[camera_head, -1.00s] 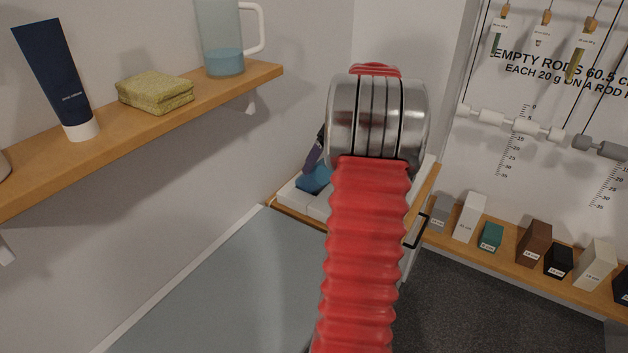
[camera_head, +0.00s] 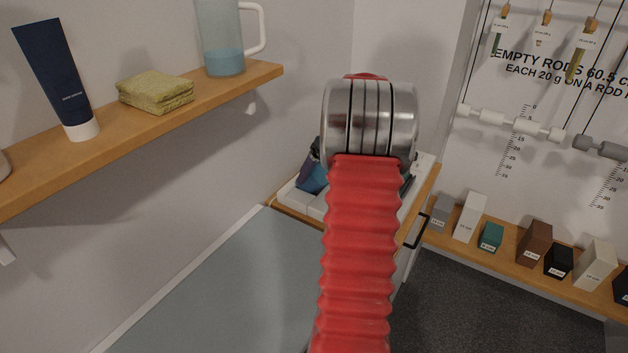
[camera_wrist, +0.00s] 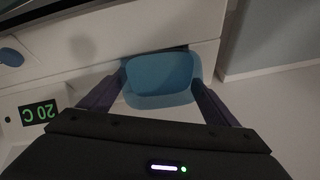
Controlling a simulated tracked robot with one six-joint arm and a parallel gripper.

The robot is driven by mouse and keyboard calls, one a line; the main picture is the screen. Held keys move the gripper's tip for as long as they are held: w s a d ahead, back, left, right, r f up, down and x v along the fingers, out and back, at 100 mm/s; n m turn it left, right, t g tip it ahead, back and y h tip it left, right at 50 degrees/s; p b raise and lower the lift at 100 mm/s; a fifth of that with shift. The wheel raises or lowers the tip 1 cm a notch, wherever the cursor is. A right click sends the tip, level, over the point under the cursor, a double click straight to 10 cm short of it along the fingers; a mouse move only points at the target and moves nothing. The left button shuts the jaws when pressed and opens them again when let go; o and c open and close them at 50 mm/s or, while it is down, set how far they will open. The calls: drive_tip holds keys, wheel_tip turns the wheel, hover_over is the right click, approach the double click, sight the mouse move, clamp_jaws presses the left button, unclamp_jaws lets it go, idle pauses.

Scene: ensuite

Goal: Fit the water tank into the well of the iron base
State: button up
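The blue translucent water tank (camera_wrist: 160,82) sits between the two purple fingers of my gripper (camera_wrist: 158,82) in the wrist view. The fingertips meet its left and right sides, and my gripper looks shut on it. The white iron base (camera_wrist: 75,80) lies around and behind the tank, with a dark gap along the tank's far edge. I cannot tell how deep the tank sits in the well. In the head view my arm hides most of the base; a blue piece (camera_head: 314,180) and a purple finger (camera_head: 306,167) show left of it.
A wooden shelf (camera_head: 225,88) with a tube, sponges and a jug is at the left wall. Small boxes stand on a low ledge (camera_head: 513,250) at the right.

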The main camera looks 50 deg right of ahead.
drive_tip(key=c, duration=1.2)
drive_tip(key=shift+r, duration=0.3)
drive_tip(key=shift+r, duration=8.7)
